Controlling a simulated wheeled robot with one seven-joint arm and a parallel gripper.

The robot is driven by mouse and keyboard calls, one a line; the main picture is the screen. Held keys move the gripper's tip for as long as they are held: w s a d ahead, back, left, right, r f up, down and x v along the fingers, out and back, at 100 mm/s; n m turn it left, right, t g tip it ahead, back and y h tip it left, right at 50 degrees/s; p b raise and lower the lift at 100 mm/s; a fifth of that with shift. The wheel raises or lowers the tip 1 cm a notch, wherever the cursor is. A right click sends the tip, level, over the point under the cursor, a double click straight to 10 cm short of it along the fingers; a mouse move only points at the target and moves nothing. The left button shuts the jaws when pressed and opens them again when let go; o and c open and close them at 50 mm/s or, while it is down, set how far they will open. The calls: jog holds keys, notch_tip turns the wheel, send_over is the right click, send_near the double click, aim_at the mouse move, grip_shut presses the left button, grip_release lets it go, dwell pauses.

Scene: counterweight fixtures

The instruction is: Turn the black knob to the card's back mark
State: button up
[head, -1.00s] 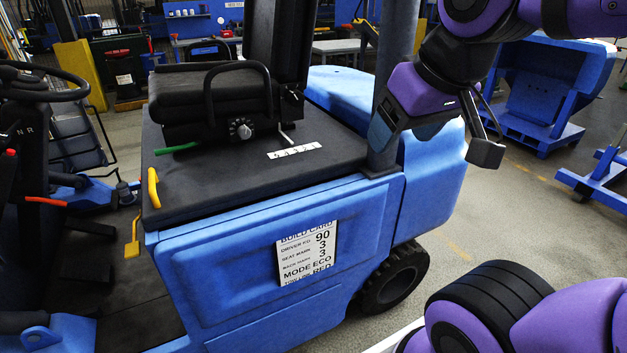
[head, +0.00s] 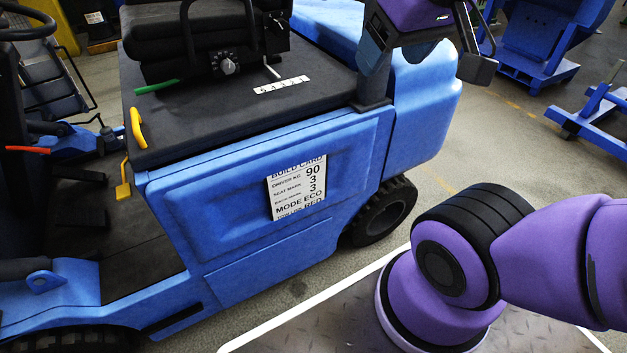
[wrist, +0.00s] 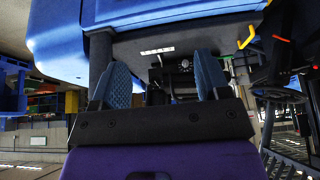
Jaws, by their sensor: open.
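The black knob (head: 228,66) sits on the side of the black seat base, with pale marks around it. It also shows small in the wrist view (wrist: 185,64), beyond my fingers; its pointing direction is too small to read. The build card (head: 297,188) on the truck's blue side panel reads driver kg 90, seat mark 3, back mark 3, mode ECO, and a last line RED. My gripper (wrist: 164,80) is open and empty, with its two blue fingers apart. In the head view it is partly cut off at the top (head: 374,50), right of the knob and apart from it.
A numbered white strip (head: 281,85) lies on the black deck beside a bent metal lever (head: 271,70). A green lever (head: 157,86) and a yellow handle (head: 137,128) are to the left. A dark post (head: 372,92) stands at the deck's right corner.

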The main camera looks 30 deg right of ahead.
jog(key=shift+o, duration=1.4)
jog(key=w+d+n+t+h, duration=0.1)
jog(key=w+d+t, duration=0.2)
jog(key=w, duration=1.3)
jog(key=w+d+n+t, duration=0.1)
jog(key=w+d+t, duration=0.2)
jog(key=w, duration=1.4)
jog(key=n+t, duration=0.2)
jog(key=t, duration=0.1)
send_near(283, 30)
jog(key=s+a+r, duration=0.2)
jog(key=s+r, duration=0.4)
jog(key=s, duration=0.1)
jog(key=w+d+f+t+y, duration=0.2)
jog(key=w+d+f+t, duration=0.15)
jog(key=w+f, duration=0.45)
jog(key=shift+n, duration=0.3)
jog(key=w, duration=0.6)
jog(key=w+f, duration=0.1)
jog(key=w, duration=0.2)
jog(key=shift+w+a, duration=0.25)
jog(key=shift+a, duration=0.1)
jog(key=c, duration=0.9)
